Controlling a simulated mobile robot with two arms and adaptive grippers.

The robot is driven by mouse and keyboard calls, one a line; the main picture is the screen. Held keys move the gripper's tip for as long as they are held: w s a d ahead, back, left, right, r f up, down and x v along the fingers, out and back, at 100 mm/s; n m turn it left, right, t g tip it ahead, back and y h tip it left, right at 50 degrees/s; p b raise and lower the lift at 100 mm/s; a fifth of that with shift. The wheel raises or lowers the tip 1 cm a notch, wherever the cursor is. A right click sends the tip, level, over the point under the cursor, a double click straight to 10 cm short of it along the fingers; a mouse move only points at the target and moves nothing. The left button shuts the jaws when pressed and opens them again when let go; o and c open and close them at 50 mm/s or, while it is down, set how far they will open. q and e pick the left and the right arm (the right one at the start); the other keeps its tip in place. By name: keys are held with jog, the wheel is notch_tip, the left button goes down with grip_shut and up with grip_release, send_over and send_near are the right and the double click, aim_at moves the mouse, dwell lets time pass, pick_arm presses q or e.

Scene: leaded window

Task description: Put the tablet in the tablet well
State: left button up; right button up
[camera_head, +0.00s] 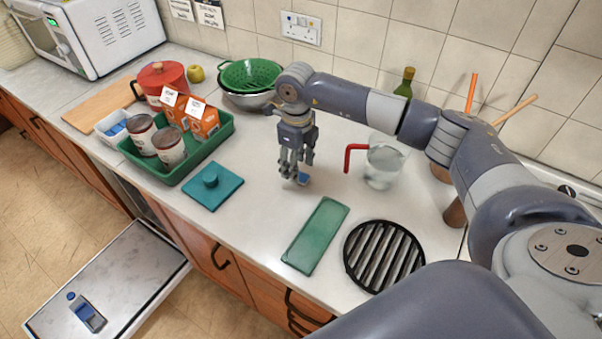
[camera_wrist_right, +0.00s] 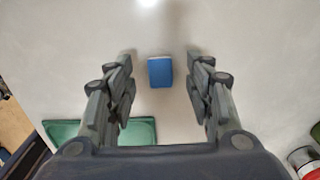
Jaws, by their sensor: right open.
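A small blue tablet (camera_wrist_right: 160,71) lies on the white worktop. It shows between the spread fingers of my right gripper (camera_wrist_right: 160,78) in the wrist view, with a gap on both sides. In the head view my right gripper (camera_head: 293,178) points down over the worktop, and the tablet (camera_head: 304,178) peeks out beside its fingertips, partly hidden. The gripper is open and empty. The tablet well (camera_head: 87,314) appears as a grey-blue dispenser on the lowered dishwasher door (camera_head: 135,262), at the lower left. My left gripper is not in view.
A green slab (camera_head: 316,235) and a black round grate (camera_head: 384,256) lie in front. A glass jug (camera_head: 382,164) with a red handle stands right of the gripper. A teal lidded piece (camera_head: 212,187) and a green tray (camera_head: 187,169) with cans and cartons are left.

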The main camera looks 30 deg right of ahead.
aim_at(301, 178)
jog(key=shift+f, duration=1.35)
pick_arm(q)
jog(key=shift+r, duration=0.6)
pick_arm(e)
jog(key=c, duration=0.9)
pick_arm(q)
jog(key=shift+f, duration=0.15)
pick_arm(e)
jog(key=shift+r, duration=0.15)
jog(key=shift+c, duration=0.2)
